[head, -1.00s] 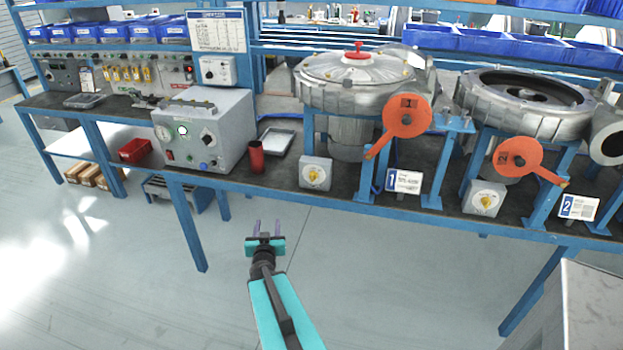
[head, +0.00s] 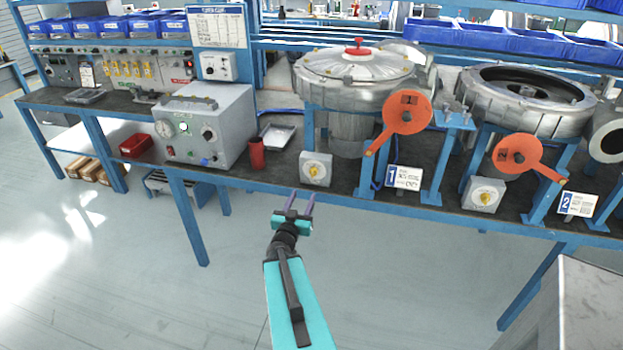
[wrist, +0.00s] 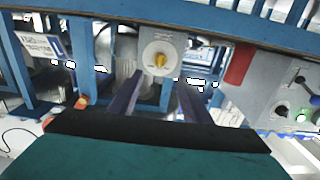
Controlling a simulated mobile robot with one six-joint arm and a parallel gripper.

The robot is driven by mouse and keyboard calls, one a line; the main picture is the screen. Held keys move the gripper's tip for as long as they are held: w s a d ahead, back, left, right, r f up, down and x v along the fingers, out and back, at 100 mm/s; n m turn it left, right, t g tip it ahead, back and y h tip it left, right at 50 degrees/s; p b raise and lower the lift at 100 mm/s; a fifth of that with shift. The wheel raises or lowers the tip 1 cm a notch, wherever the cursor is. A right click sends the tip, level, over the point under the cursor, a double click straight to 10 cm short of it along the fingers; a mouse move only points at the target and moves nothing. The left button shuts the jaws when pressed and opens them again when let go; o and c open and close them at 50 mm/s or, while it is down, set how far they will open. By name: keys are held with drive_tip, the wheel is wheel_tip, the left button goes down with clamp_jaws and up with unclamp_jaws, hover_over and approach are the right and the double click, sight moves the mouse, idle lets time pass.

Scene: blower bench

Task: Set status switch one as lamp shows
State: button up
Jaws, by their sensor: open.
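Status switch one is a pale grey box (head: 315,169) with a yellow knob, on the bench's front edge below the first blower, left of the sign marked 1 (head: 404,178). In the wrist view the switch (wrist: 161,58) shows upside down, just beyond the fingertips. My gripper (head: 304,193) is open and empty, in front of and slightly below the switch, apart from it. It also shows in the wrist view (wrist: 157,88). The grey control box (head: 203,128) at left has a round indicator (head: 184,127) with a green-white glow; which lamp it is, I cannot tell.
A red cup (head: 257,154) and a tray (head: 278,138) stand left of the switch. An orange lever disc (head: 407,112) is on the first blower. A second switch (head: 484,195) stands farther right by sign 2.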

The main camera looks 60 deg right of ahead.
sight(312, 175)
drive_tip(key=b+x, duration=0.3)
drive_tip(key=b, duration=0.1)
drive_tip(key=shift+f, duration=0.15)
drive_tip(key=d+b, duration=0.1)
drive_tip(key=b, duration=0.2)
drive_tip(key=shift+w, duration=0.1)
drive_tip(key=d+b, duration=0.1)
drive_tip(key=b, duration=0.4)
drive_tip(key=shift+w+b, duration=0.2)
drive_tip(key=shift+b, duration=0.15)
drive_tip(key=b+x, duration=0.3)
drive_tip(key=shift+w+d, duration=0.1)
drive_tip(key=shift+d, duration=0.25)
drive_tip(key=shift+x, duration=2.35)
